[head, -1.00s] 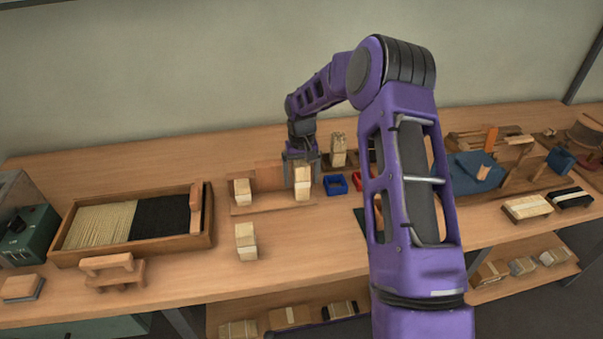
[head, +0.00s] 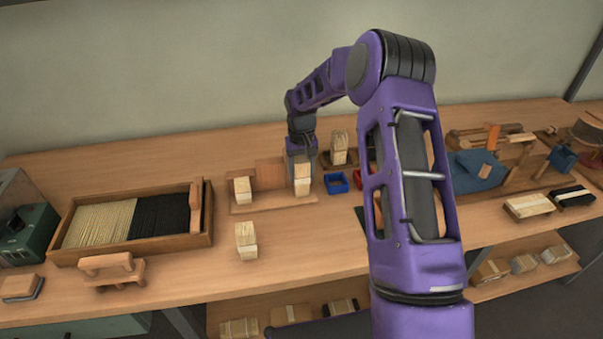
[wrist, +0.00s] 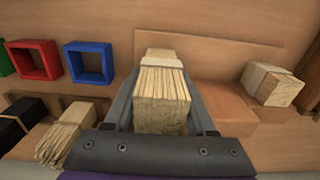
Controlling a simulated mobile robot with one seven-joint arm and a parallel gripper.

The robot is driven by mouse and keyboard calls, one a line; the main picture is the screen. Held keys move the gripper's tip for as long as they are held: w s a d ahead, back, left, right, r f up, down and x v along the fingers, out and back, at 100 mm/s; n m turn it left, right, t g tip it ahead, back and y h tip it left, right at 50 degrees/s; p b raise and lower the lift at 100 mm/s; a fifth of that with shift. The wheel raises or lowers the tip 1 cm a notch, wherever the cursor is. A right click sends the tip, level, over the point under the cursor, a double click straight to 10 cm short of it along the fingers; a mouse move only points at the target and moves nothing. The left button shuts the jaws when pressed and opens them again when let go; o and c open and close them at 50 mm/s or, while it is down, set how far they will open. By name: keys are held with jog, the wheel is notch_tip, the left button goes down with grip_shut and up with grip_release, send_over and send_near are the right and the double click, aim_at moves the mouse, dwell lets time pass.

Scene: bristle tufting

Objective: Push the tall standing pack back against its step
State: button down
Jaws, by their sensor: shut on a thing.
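The tall standing pack (head: 302,182) is a pale bristle bundle with a light band, upright at the right end of a low wooden board (head: 245,208). My gripper (head: 301,170) comes down from behind it. In the wrist view, my gripper (wrist: 160,100) is shut on the tall pack (wrist: 161,88), with one jaw along each side. A brown upright step (head: 270,174) rises from the board left of the pack in the head view. Whether the pack touches its step is hidden by the jaws.
A shorter banded pack (head: 242,190) stands at the board's left end. A blue tray (head: 336,183) and a red tray (head: 358,178) lie close to the right. A bristle box (head: 208,228) is farther left.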

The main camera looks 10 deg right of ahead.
jog(key=shift+w+r, duration=0.1)
jog(key=shift+w, duration=0.35)
jog(key=shift+c, duration=0.7)
grip_release()
notch_tip(320, 180, up, 17)
jog(key=shift+r+p, duration=0.15)
jog(key=shift+p, duration=0.25)
